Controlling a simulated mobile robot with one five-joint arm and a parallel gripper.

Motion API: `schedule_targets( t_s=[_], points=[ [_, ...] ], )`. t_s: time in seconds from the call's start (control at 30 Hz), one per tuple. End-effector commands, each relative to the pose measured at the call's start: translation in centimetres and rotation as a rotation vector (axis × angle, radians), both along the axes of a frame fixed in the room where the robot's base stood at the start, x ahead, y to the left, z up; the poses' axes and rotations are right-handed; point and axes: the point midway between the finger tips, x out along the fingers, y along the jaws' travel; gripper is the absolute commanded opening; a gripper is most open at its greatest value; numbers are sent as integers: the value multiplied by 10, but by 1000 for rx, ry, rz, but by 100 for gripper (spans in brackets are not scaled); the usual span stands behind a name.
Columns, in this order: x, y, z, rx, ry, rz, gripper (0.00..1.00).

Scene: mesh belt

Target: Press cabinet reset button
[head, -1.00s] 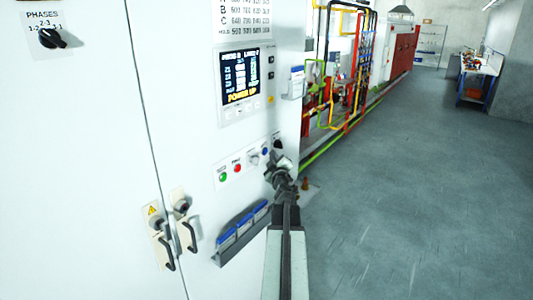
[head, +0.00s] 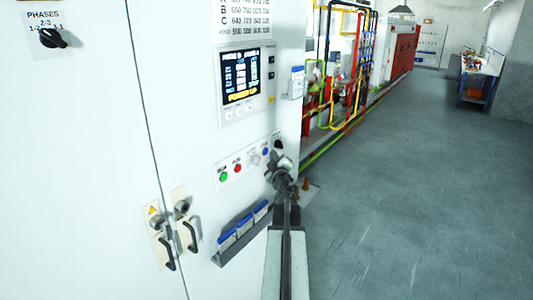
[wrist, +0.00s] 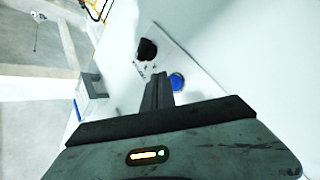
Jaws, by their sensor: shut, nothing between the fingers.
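The white cabinet (head: 85,130) fills the left of the head view. Its lower button strip carries a green button (head: 223,177), a red button (head: 238,168), a blue button (head: 265,152) and a black knob (head: 277,143) at the right end. In the wrist view, the blue button (wrist: 177,82) sits just right of my gripper (wrist: 158,77), with the black knob (wrist: 147,49) beyond the fingertips. My gripper (head: 275,165) is shut and empty, close to the right part of the strip. I cannot tell whether it touches the panel. The button labels are too small to read.
A display (head: 242,75) sits above the strip, and a holder with blue items (head: 240,234) is below it. Two door handles (head: 188,235) project at the lower left. Coloured pipes (head: 340,75) run behind the cabinet. The grey floor (head: 430,190) at right is open.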

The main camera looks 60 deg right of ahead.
Motion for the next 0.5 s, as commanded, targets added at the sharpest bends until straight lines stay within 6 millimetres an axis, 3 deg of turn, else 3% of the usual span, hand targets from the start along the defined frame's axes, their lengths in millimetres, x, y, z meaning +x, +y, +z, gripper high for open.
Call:
schedule_targets(
  t_s=[0.5],
  points=[
    [9,0,0,0,0,0,0]
  ],
)
